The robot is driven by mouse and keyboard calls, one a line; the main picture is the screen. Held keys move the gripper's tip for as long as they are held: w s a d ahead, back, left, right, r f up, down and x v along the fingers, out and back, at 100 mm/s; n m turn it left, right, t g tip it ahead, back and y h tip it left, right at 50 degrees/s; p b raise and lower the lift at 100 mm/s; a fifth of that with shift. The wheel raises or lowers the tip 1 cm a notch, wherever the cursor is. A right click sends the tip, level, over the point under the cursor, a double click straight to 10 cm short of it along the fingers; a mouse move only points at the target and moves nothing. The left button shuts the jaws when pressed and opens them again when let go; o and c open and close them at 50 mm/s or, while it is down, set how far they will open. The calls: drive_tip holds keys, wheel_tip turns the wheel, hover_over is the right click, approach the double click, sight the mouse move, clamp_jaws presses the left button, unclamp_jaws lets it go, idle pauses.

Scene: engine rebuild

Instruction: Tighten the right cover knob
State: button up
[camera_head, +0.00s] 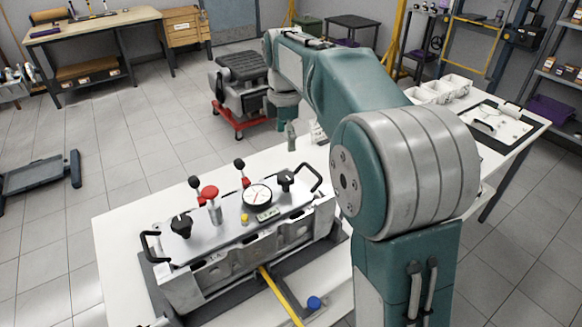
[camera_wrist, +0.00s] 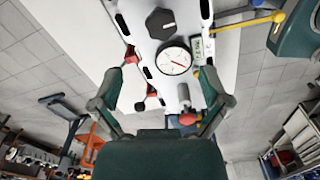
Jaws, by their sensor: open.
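The right cover knob (camera_head: 285,179) is black and lobed. It stands near the right end of the silver cover plate (camera_head: 225,232). In the wrist view a black knob (camera_wrist: 161,23) with a light mark on top shows at the top, beyond the round white gauge (camera_wrist: 175,62); it looks like the same knob. My gripper (camera_wrist: 162,72) is open and empty, its two fingers spread on either side of the gauge in that view, apart from the knob. In the head view my gripper (camera_head: 291,136) hangs above and behind the knob, seen small; its fingers are hard to make out.
The left cover knob (camera_head: 181,226), a red-topped valve (camera_head: 210,192) and red clamps with black balls stand up from the plate. A black loop handle (camera_head: 312,178) rises beside the right knob. A yellow bar (camera_head: 280,296) lies in front. The white table (camera_head: 118,235) is bare at left.

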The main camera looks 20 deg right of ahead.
sight(285, 175)
wheel_tip(285, 175, down, 10)
drive_tip(key=shift+s+f, duration=0.1)
drive_tip(key=shift+f, duration=0.2)
drive_tip(key=shift+a, duration=0.4)
drive_tip(key=shift+d+f, duration=0.1)
drive_tip(key=shift+d, duration=0.05)
drive_tip(key=c, duration=1.1)
